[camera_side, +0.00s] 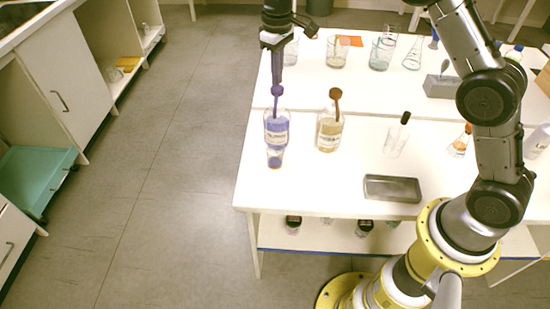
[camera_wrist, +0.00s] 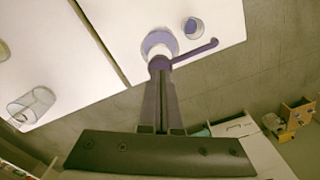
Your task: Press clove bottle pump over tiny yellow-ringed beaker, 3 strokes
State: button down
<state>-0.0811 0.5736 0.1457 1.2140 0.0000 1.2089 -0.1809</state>
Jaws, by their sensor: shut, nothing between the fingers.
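A bottle with a purple pump (camera_side: 277,128) stands near the table's left front; it also shows in the wrist view (camera_wrist: 158,43). Its label is too small to read. A small beaker (camera_side: 275,158) with blue-purple contents stands just in front of it; the wrist view shows it near the nozzle tip (camera_wrist: 194,28). I cannot make out a yellow ring clearly. A bottle of yellowish liquid with a brown pump (camera_side: 329,132) stands to the right, label unreadable. My gripper (camera_side: 277,80) is shut and empty, pointing down directly over the purple pump head (camera_wrist: 160,63); contact is unclear.
Glass beakers (camera_side: 337,50) and a grey block (camera_side: 441,86) stand at the back. The table's left edge is close to the purple-pump bottle.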

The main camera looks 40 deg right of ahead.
jog(key=shift+f, duration=1.4)
jog(key=shift+r, duration=1.6)
jog(key=shift+r, duration=0.1)
jog(key=shift+r, duration=2.95)
jog(key=shift+r, duration=0.1)
